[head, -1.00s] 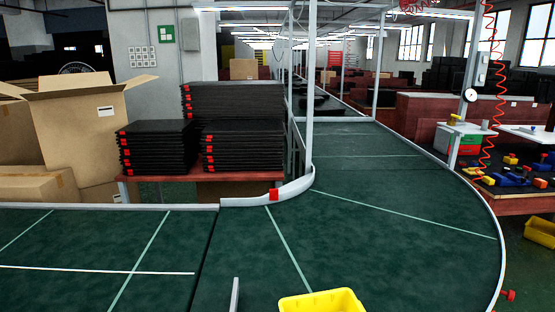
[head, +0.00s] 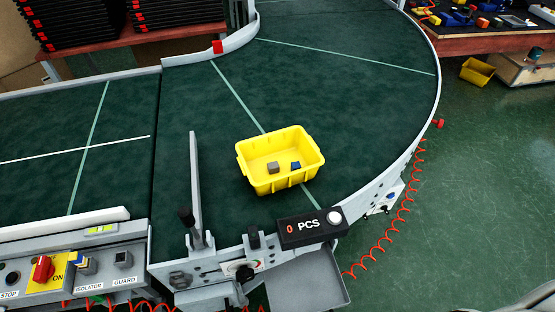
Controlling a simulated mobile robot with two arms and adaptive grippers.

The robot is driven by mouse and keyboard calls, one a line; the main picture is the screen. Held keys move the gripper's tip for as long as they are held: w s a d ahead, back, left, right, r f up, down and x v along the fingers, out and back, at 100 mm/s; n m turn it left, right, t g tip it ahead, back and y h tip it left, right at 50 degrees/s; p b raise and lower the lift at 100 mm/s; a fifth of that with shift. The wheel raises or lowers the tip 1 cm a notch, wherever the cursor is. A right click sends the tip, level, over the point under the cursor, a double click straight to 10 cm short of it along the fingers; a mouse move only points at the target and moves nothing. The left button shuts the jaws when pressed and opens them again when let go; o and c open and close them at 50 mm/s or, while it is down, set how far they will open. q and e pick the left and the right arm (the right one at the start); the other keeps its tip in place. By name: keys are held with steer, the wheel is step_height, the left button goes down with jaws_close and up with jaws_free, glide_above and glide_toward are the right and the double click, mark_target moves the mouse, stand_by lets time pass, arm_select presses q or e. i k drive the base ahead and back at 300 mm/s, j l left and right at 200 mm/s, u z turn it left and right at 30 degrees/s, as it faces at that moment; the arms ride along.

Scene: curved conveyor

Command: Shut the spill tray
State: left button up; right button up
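The spill tray appears to be the flat grey tray (head: 308,283) at the bottom centre of the head view. It juts out from under the conveyor's near edge, below the black counter box (head: 312,229) that reads 0 PCS. Its upper face is open to view and looks empty. Part of its back is hidden under the conveyor rail. Neither of my grippers is in view.
A yellow bin (head: 279,160) with a grey block and a blue block stands on the green curved conveyor (head: 330,90). A grey upright bar (head: 195,185) stands left of it. A control panel (head: 75,262) is at lower left. A red coiled hose (head: 395,235) hangs right of the tray.

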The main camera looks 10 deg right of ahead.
mark_target(311, 282)
steer(key=k+l+z, duration=0.15)
steer(key=k, duration=0.2)
steer(key=k+z, duration=0.15)
steer(key=k, duration=0.25)
steer(key=k+l+z, duration=0.15)
steer(key=k, duration=0.2)
